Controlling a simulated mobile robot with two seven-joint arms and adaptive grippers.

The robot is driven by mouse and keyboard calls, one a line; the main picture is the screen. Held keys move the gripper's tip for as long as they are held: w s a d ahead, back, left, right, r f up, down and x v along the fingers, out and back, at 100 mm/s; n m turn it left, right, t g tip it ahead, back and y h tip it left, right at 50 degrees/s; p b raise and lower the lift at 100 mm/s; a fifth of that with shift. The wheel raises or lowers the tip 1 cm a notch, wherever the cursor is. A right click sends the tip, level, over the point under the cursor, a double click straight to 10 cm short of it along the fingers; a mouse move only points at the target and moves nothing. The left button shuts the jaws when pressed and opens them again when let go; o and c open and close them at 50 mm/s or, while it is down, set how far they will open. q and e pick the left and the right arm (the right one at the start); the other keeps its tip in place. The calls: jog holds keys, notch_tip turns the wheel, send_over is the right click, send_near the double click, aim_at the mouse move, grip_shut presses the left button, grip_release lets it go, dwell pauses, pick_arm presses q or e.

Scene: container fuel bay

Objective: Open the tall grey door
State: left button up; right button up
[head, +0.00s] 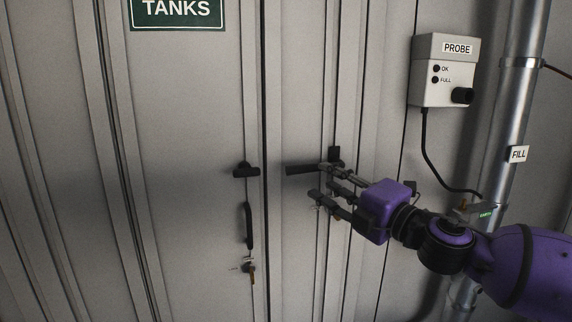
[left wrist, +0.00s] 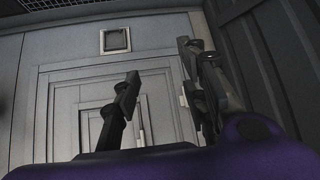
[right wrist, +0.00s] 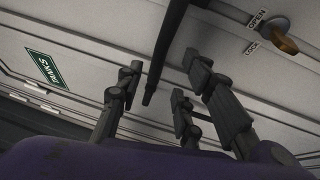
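The tall grey door (head: 190,130) fills the left and middle of the head view, with a dark vertical seam at its right. It looks closed. A black lever (head: 303,169) lies about level just right of the seam. My right gripper (head: 322,182) is at the lever's right part. In the right wrist view its fingers (right wrist: 152,105) are spread, and the dark lever bar (right wrist: 163,55) reaches between or just above them; contact cannot be told. My left gripper (left wrist: 163,85) is open and empty, outside the head view, facing another pale panelled door (left wrist: 95,90).
A black pull handle (head: 248,225) and a lock with keys (head: 250,271) sit left of the seam. A PROBE box (head: 445,75) with a cable and a metal pipe (head: 515,100) stand at right. An OPEN/LOCK plate with a brass knob (right wrist: 285,42) is near my right gripper.

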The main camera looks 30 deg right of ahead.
aim_at(311, 171)
jog(key=shift+b+x, duration=0.6)
jog(key=shift+x, duration=0.6)
jog(key=b+x, duration=0.1)
jog(key=x, duration=0.3)
jog(key=shift+w, duration=0.1)
jog(key=shift+r, duration=0.15)
pick_arm(q)
jog(key=shift+s+a+f, duration=0.25)
jog(key=shift+s+f, duration=0.25)
jog(key=shift+f, duration=0.15)
jog(key=shift+s+a+f, duration=0.25)
jog(key=shift+s+f, duration=0.2)
jog(key=shift+f, duration=0.15)
jog(key=shift+s, duration=0.1)
pick_arm(e)
jog(key=shift+c, duration=0.3)
pick_arm(q)
jog(key=shift+s+f, duration=0.4)
jog(key=shift+s, duration=0.2)
pick_arm(e)
grip_shut()
